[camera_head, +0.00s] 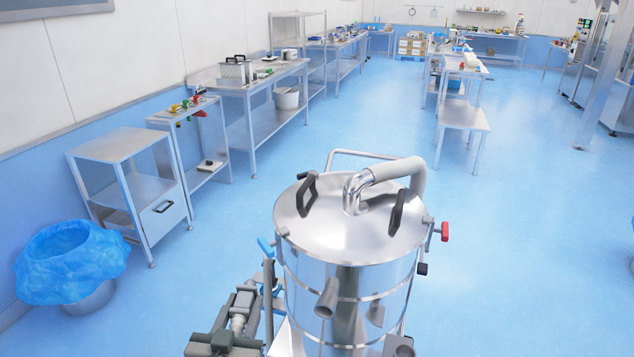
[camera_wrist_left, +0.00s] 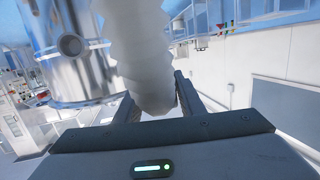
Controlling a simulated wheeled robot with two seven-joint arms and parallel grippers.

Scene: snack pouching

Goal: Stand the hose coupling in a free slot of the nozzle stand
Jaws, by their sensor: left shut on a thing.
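My left gripper (camera_head: 238,312) is low in the head view, just left of the steel vessel. In the left wrist view its fingers (camera_wrist_left: 155,100) are closed around a pale grey ribbed piece (camera_wrist_left: 147,50), which looks like the hose coupling. The piece stretches from the fingers to the top edge, and its far end is out of view. A pale bit of it (camera_head: 238,323) seems to show between grey gripper parts in the head view. I cannot make out the nozzle stand for certain. My right gripper is not seen.
A lidded steel vessel (camera_head: 345,222) with handles and a bent pipe (camera_head: 393,171) stands close in front. A blue-lined bin (camera_head: 68,262) and a steel cabinet (camera_head: 128,190) stand left. A small table (camera_head: 204,108) bears several coloured parts.

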